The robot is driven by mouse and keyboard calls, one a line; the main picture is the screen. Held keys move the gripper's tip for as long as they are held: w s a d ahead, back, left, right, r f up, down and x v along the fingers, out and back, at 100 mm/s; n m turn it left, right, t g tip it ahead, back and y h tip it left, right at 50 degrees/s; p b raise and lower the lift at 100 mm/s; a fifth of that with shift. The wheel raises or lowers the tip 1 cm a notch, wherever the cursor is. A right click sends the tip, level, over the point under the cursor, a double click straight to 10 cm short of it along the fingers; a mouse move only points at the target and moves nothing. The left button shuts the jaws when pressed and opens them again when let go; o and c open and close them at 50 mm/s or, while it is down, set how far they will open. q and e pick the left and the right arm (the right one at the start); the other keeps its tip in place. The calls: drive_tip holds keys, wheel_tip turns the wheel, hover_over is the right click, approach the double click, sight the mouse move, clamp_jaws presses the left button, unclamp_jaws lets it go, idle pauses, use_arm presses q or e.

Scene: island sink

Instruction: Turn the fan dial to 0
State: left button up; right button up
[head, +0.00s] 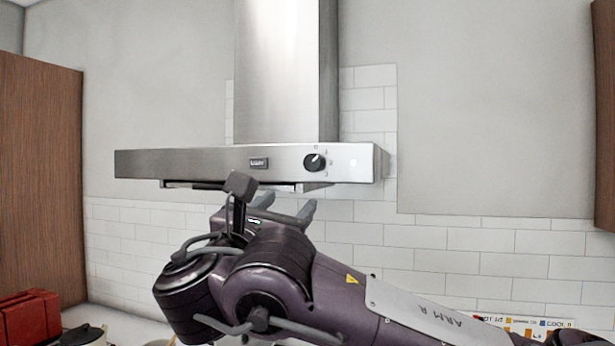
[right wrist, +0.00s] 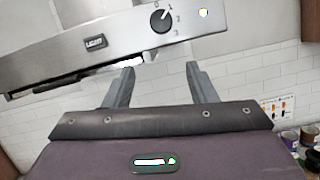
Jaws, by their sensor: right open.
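The fan dial (head: 315,162) is a round black knob on the front of the steel range hood (head: 205,162), right of the hood's middle. Its white pointer line tilts up and to the right, off the top mark and near the 1. The dial also shows in the right wrist view (right wrist: 162,20), with small number marks around it. My right gripper (head: 287,204) is below the hood front, lower and slightly left of the dial. Its two fingers (right wrist: 161,75) are apart, with nothing between them and not touching the dial. My left gripper is not in view.
A lit white spot (head: 354,162) sits right of the dial, and a badge (head: 258,163) sits left of it. The hood's lower edge is just above my right gripper. A red box (head: 30,318) stands at the lower left. Wooden cabinets (head: 40,170) flank the wall.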

sight(311, 164)
drive_tip(key=shift+h, duration=0.5)
drive_tip(key=w+d+r+p, duration=0.1)
drive_tip(key=r, duration=0.1)
drive_tip(key=w+d+r+p, duration=0.1)
drive_tip(key=w+p, duration=0.1)
drive_tip(key=w+r+p, duration=0.1)
drive_tip(key=r, duration=0.1)
drive_tip(key=shift+w+d+r, duration=0.2)
drive_tip(key=shift+d+r, duration=0.1)
drive_tip(key=shift+d, duration=0.1)
drive_tip(key=shift+w+d+r+p, duration=0.1)
drive_tip(key=shift+w+d+p, duration=0.2)
drive_tip(key=shift+w+p, duration=0.35)
drive_tip(key=shift+c, duration=0.4)
